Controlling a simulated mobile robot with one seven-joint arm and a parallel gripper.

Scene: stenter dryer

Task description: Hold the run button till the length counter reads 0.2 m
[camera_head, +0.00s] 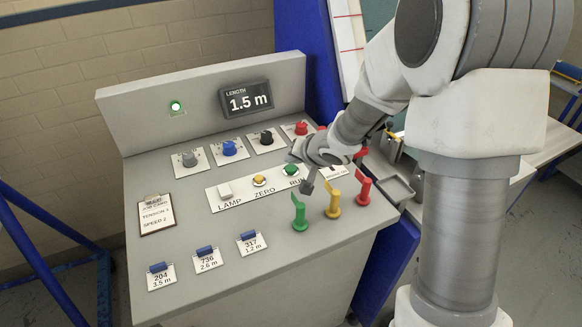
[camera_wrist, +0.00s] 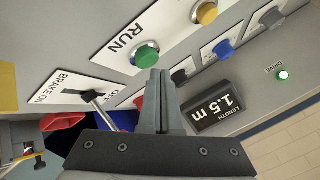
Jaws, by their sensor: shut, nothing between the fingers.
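The green run button (camera_head: 291,170) sits at the right end of a white plate marked LAMP, ZERO and RUN. It also shows in the wrist view (camera_wrist: 145,53). The length counter (camera_head: 247,99) reads 1.5 m, and the wrist view shows the same display (camera_wrist: 212,104) with the same reading. My gripper (camera_head: 308,188) is shut and empty.
A yellow zero button (camera_head: 259,180) and a white lamp switch (camera_head: 225,190) are left of run. Green (camera_head: 300,213), yellow (camera_head: 334,205) and red (camera_head: 364,190) levers stand close by. A brake switch (camera_wrist: 88,94) is near the fingers. The drive lamp (camera_head: 175,106) glows green.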

